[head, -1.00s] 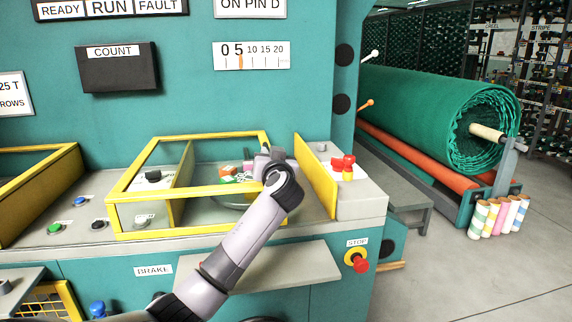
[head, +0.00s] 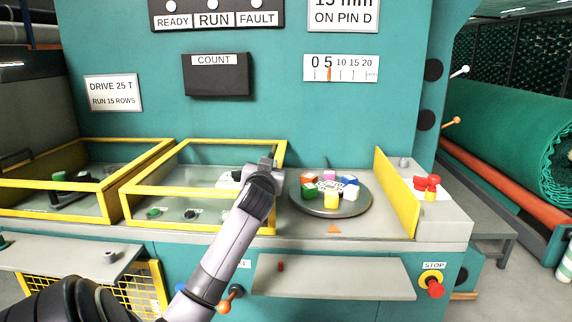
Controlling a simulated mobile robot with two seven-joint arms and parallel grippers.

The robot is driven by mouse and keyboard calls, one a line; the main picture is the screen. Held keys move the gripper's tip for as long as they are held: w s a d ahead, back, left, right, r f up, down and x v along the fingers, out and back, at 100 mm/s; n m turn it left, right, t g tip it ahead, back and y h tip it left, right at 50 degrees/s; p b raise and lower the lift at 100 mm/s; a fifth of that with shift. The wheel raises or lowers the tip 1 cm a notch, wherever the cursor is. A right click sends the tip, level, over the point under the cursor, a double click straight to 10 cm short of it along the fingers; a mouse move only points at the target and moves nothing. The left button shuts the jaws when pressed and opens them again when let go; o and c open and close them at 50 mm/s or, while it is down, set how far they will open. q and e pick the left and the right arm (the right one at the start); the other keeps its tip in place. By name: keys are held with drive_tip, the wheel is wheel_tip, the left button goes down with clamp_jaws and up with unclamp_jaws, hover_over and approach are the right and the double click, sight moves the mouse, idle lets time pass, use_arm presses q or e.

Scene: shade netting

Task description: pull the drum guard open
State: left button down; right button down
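The drum guard (head: 155,223) is a clear box with a yellow frame on the grey deck, in the middle left of the head view. It stands left of the drum (head: 329,209), a round grey plate with several coloured blocks on it, which is uncovered. My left gripper (head: 262,163) is at the guard's right end, at its upper yellow edge. Its fingers are small and largely hidden by the wrist, so I cannot tell whether they are shut on the frame. My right gripper is out of view.
A second yellow-framed box (head: 60,210) stands close left of the guard. A fixed yellow panel (head: 397,192) and a red knob (head: 427,183) are right of the drum. A grey shelf (head: 335,278) and a red stop button (head: 435,287) are below.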

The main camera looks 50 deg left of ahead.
use_arm(q)
drive_tip(key=shift+s+a+r, duration=0.15)
drive_tip(key=shift+s+a, duration=0.1)
drive_tip(key=shift+s, duration=0.1)
drive_tip(key=c, duration=1.1)
unclamp_jaws()
drive_tip(key=shift+d, duration=0.1)
drive_tip(key=shift+b+v, duration=0.4)
drive_tip(key=shift+v, duration=3.05)
drive_tip(key=shift+s+d, duration=0.1)
